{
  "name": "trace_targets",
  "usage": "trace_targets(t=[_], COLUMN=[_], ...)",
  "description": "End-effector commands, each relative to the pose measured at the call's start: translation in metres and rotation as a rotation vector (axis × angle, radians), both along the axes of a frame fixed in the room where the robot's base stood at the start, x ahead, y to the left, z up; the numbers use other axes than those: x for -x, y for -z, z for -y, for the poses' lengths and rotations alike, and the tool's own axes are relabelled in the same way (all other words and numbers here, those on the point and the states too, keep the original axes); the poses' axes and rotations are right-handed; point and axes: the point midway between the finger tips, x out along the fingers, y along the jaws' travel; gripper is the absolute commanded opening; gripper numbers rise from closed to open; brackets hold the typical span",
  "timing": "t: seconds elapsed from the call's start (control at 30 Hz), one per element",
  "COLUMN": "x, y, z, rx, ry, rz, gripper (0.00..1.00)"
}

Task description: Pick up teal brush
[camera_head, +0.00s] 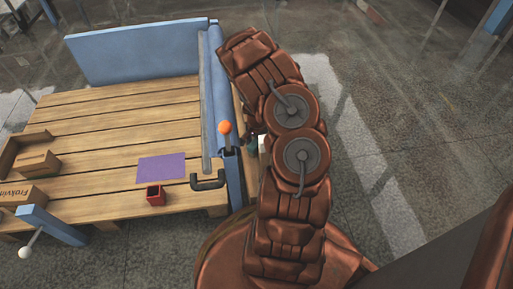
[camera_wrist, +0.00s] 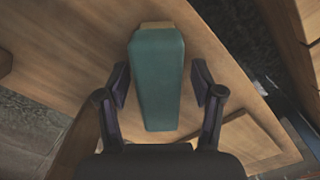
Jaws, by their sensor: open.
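The teal brush (camera_wrist: 159,75) shows large in the middle of the wrist view, with a long tapered teal body and a light wood-coloured part at its far end. My gripper (camera_wrist: 160,84) is open, with one dark finger on each side of the teal body. Gaps show between the fingers and the brush, so they do not appear to touch it. In the head view a small patch of teal (camera_head: 252,146) shows beside my arm, but I cannot tell if it is the brush. My arm hides the gripper there.
A wooden slatted table (camera_head: 110,105) with a blue back panel (camera_head: 140,50) stands left of my arm. An orange-knobbed lever (camera_head: 225,127) stands close to my arm.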

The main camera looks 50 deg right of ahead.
Motion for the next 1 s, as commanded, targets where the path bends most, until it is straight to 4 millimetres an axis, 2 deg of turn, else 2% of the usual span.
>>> trace_targets(t=[0.23,0.87,1.0], x=[-0.0002,-0.0003,-0.0002], y=[0.0019,0.0020,0.0021], z=[0.0002,0.0002,0.0001], rx=[0.001,0.001,0.000], ry=[-0.001,0.000,0.000], rz=[0.001,0.001,0.001], gripper=[0.67,0.01,0.00])
